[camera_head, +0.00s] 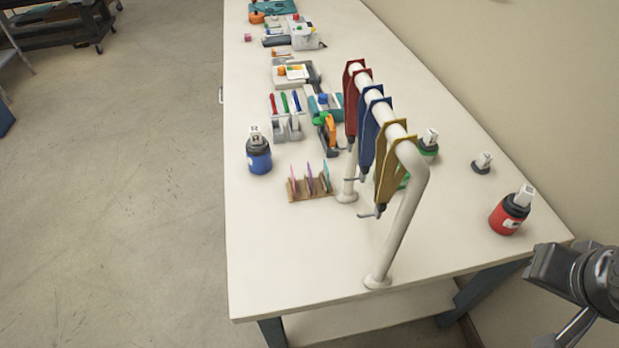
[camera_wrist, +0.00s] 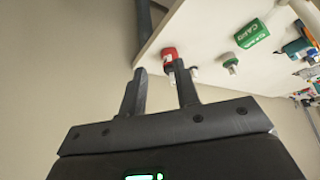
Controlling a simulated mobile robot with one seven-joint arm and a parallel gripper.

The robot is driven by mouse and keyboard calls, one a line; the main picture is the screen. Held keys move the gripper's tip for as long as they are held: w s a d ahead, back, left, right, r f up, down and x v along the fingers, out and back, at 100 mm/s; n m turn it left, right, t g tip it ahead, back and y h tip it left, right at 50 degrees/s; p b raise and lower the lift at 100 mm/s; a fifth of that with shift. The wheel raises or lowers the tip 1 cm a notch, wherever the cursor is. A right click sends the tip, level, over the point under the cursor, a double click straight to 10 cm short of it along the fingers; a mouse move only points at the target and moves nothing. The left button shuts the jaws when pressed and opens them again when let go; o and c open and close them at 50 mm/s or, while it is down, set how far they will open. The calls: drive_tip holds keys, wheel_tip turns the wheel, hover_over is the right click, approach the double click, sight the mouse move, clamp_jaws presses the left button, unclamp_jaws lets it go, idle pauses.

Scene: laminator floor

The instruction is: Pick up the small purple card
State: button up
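The small purple card (camera_head: 310,178) stands upright in a small wooden rack (camera_head: 303,194) on the white table, between a pink card (camera_head: 295,173) and a teal card (camera_head: 326,174). My gripper (camera_wrist: 160,84) is open and empty in the wrist view, its two dark fingers apart. It is far from the rack; my arm shows at the lower right of the head view, beyond the table's corner. The card and rack cannot be made out in the wrist view.
A white pipe stand (camera_head: 399,225) with hanging red, blue and yellow pieces rises right of the rack. A blue bottle (camera_head: 258,157) stands left of it. A red bottle (camera_head: 508,216) is near the right corner. The table front (camera_head: 290,265) is clear.

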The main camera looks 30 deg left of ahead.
drive_tip(key=w+a+r+n+g, duration=0.1)
drive_tip(key=w+a+r, duration=0.45)
drive_tip(key=w, duration=0.35)
drive_tip(key=w+a+r+n+g, duration=0.1)
drive_tip(key=w+a+r+n, duration=0.1)
drive_tip(key=w+a+r, duration=0.45)
drive_tip(key=w+a, duration=0.8)
drive_tip(key=a, duration=0.2)
drive_tip(key=n+g+h, duration=0.1)
drive_tip(key=n+g, duration=0.4)
drive_tip(key=n, duration=0.1)
hover_over(309, 173)
drive_tip(key=w, duration=0.1)
drive_tip(key=f, duration=2.8)
drive_tip(key=shift+a, duration=0.4)
drive_tip(key=f, duration=0.6)
drive_tip(key=shift+s+d, duration=0.25)
drive_tip(key=shift+d, duration=0.05)
drive_tip(key=shift+r, duration=0.1)
clamp_jaws()
